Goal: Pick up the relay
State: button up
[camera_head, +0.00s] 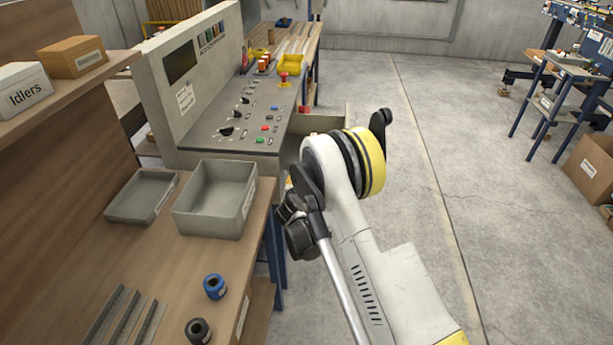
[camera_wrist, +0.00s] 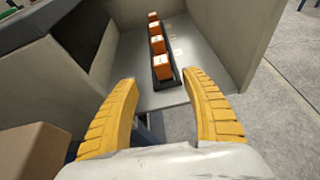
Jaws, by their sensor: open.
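Several orange block-shaped relays stand in a row on a black rail (camera_wrist: 174,72) in the wrist view. The nearest relay (camera_wrist: 163,68) is closest to my fingers; another relay (camera_wrist: 158,45) and the others sit farther back. They are inside a grey open-topped compartment (camera_wrist: 205,75). My gripper (camera_wrist: 160,80) is open, its two yellow ridged fingers apart on either side of the rail's near end in the picture. Nothing is between the fingers; whether they touch anything I cannot tell. In the head view, my arm hides the gripper and the relays.
A grey control console (camera_head: 235,115) with buttons stands beside the compartment. Grey bins (camera_head: 215,205) and blue and black rolls rest on the wooden bench (camera_head: 190,265). A brown surface (camera_wrist: 35,150) is at the wrist view's lower left. Open floor (camera_head: 440,150) lies to the right.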

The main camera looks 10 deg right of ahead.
jog(key=shift+n, duration=0.5)
jog(key=w+f+b, duration=0.1)
jog(key=w, duration=0.1)
jog(key=w+d+f, duration=0.1)
jog(key=w+f, duration=0.1)
jog(key=shift+w+d+f+b, duration=0.1)
jog(key=shift+w+f+b, duration=0.05)
jog(key=shift+f+b, duration=0.2)
jog(key=b+x, duration=0.2)
jog(key=x, duration=0.3)
jog(key=shift+d+r+b, duration=0.25)
jog(key=shift+d+b, duration=0.1)
jog(key=shift+b, duration=0.05)
jog(key=shift+w, duration=0.45)
jog(key=shift+d, duration=0.1)
grip_shut()
